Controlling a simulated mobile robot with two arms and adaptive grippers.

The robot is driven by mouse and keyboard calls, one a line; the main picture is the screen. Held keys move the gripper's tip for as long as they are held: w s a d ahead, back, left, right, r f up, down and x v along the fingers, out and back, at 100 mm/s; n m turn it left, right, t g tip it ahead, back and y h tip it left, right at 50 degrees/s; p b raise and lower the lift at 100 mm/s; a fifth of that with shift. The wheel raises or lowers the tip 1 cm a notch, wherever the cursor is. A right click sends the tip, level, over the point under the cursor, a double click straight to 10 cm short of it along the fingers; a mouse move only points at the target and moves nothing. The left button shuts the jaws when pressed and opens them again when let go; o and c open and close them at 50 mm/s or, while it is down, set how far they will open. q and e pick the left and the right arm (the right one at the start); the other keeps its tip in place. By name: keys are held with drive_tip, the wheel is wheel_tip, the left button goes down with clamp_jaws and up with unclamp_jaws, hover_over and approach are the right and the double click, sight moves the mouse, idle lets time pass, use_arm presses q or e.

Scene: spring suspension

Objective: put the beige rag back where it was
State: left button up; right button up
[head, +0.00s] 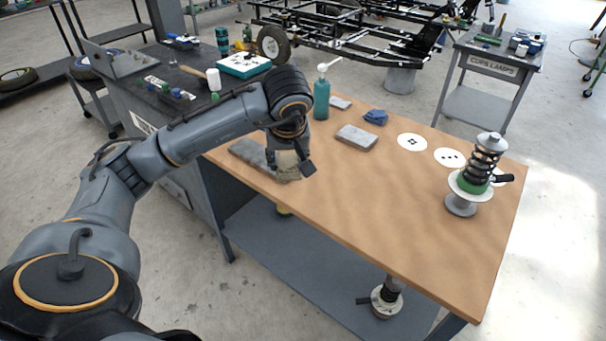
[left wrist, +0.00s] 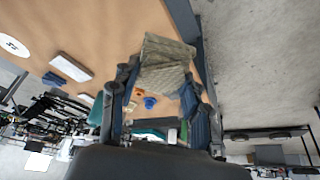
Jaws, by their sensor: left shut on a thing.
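My left gripper (head: 290,165) is low over the left front edge of the wooden table (head: 400,230), shut on the beige rag (head: 288,171). In the left wrist view the folded, ribbed beige rag (left wrist: 163,65) shows between the two fingers of my left gripper (left wrist: 163,95). I cannot tell whether the rag touches the table. My right gripper is not in view.
White discs (head: 412,141) and a spring assembly (head: 482,165) are on the right. The table's front middle is clear.

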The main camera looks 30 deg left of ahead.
use_arm(q)
drive_tip(key=w+f, duration=0.2)
drive_tip(key=w, duration=0.1)
drive_tip(key=w+a+f+p, duration=0.1)
drive_tip(key=w+f, duration=0.2)
drive_tip(key=w, duration=0.1)
drive_tip(key=w+a+f, duration=0.1)
drive_tip(key=w+f, duration=0.2)
drive_tip(key=shift+w+a+f+p, duration=0.1)
drive_tip(key=shift+w+a+p, duration=0.1)
drive_tip(key=shift+p, duration=0.15)
wheel_tip(320, 180, down, 3)
drive_tip(key=shift+w+p, duration=0.1)
drive_tip(key=shift+p, duration=0.45)
drive_tip(key=shift+a+f, duration=0.1)
drive_tip(key=shift+f, duration=0.1)
